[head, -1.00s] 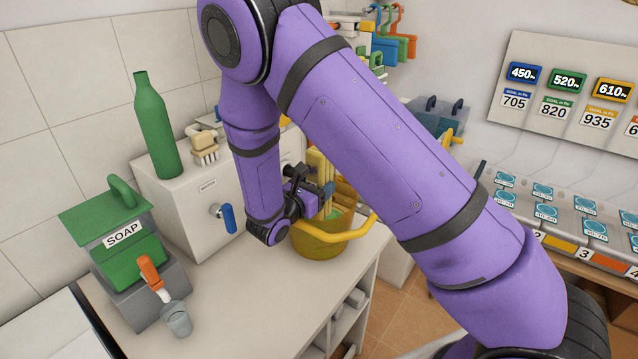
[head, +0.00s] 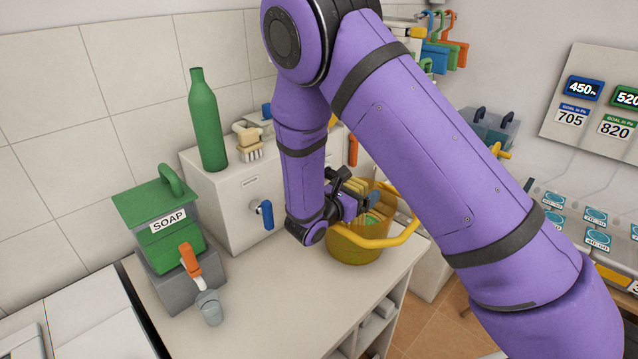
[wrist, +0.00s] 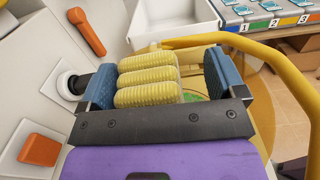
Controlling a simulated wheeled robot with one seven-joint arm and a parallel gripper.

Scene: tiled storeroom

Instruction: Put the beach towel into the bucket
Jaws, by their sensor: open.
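The beach towel, a yellow ribbed folded bundle (wrist: 148,80), sits between my gripper's two blue-padded fingers in the wrist view. It lies close to the left finger, with a clear gap to the right one. My gripper (head: 360,196) is open at the bucket's mouth; it also shows in the wrist view (wrist: 160,76). The translucent yellow bucket (head: 352,246) stands on the white counter, its handle (head: 395,241) tilted to the right. In the head view the towel (head: 381,191) shows inside the bucket, partly hidden by my gripper. Something green shows in the bucket beneath it.
A green soap dispenser (head: 150,208) with an orange tap stands on the counter at left. The counter's front (head: 290,300) is clear.

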